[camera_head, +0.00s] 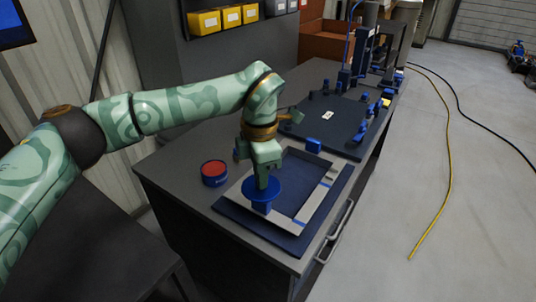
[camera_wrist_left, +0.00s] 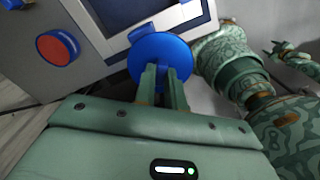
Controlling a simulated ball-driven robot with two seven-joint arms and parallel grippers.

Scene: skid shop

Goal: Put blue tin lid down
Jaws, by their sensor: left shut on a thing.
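The blue tin lid (camera_head: 261,190) is a round blue disc at the fingertips of my left gripper (camera_head: 263,180). My left gripper is shut on it; in the left wrist view the fingers (camera_wrist_left: 163,82) meet the middle of the lid (camera_wrist_left: 140,65). In the head view the lid covers the near left corner of a grey frame (camera_head: 232,198); I cannot tell its height above it. A short blue tin with a red top (camera_head: 214,171) stands on the bench left of the frame. It also shows in the left wrist view (camera_wrist_left: 57,46).
The grey frame lies on a dark blue mat (camera_head: 285,238) on the grey bench (camera_head: 168,170). Small blue blocks (camera_head: 314,146) sit around the frame. A dark board (camera_head: 335,120) with blue fixtures lies farther back. Part of my other arm (camera_wrist_left: 290,118) shows in the wrist view; its jaw state is unclear.

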